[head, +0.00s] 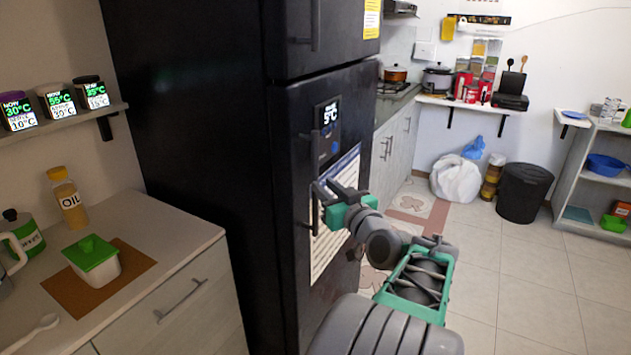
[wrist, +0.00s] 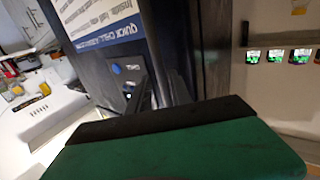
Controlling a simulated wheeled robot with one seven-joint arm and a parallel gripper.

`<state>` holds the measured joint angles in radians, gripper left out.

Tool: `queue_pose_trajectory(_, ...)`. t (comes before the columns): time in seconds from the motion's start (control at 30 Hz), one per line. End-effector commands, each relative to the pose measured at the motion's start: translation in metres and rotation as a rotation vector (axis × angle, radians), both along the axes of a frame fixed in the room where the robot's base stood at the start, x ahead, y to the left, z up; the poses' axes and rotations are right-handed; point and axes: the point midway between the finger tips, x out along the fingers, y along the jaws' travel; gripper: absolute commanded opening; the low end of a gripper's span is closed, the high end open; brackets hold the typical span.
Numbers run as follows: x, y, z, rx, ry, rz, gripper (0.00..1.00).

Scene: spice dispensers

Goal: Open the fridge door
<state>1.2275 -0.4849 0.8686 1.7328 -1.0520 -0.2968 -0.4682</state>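The black fridge (head: 190,110) stands in the middle of the head view, with an upper door and a lower door (head: 365,125). The lower door looks closed. It carries a 5°C display and a paper sheet. Its vertical dark handle (head: 313,160) is near the door's left edge, and the handle also shows in the wrist view (wrist: 139,94). My gripper (head: 322,190), dark with a green body, is at the handle's lower part. Its fingers overlap the handle in the picture. I cannot tell whether they touch or close on it. In the wrist view the green body (wrist: 185,150) hides the fingertips.
A counter (head: 190,235) with an oil bottle (head: 67,197) and a green-lidded box (head: 92,262) stands left of the fridge. A white bag (head: 455,180) and a black bin (head: 523,192) are at the back. The tiled floor (head: 530,290) at right is clear.

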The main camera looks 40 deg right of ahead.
Motion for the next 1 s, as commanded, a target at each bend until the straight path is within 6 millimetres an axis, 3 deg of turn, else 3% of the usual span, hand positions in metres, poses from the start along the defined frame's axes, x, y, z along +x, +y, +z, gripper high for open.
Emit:
queue_pose_trajectory(0.13, 0.031, -0.005, 0.001, 0.002, 0.003, 0.006, 0.25)
queue_pose_trajectory(0.3, 0.051, -0.012, 0.001, 0.002, 0.003, 0.002, 0.25)
queue_pose_trajectory(0.57, 0.054, -0.013, 0.0, 0.002, 0.003, 0.001, 0.25)
queue_pose_trajectory(0.9, 0.054, -0.013, 0.0, 0.002, 0.004, 0.001, 0.0)
queue_pose_trajectory(1.0, 0.054, -0.013, 0.0, 0.002, 0.004, 0.001, 0.0)
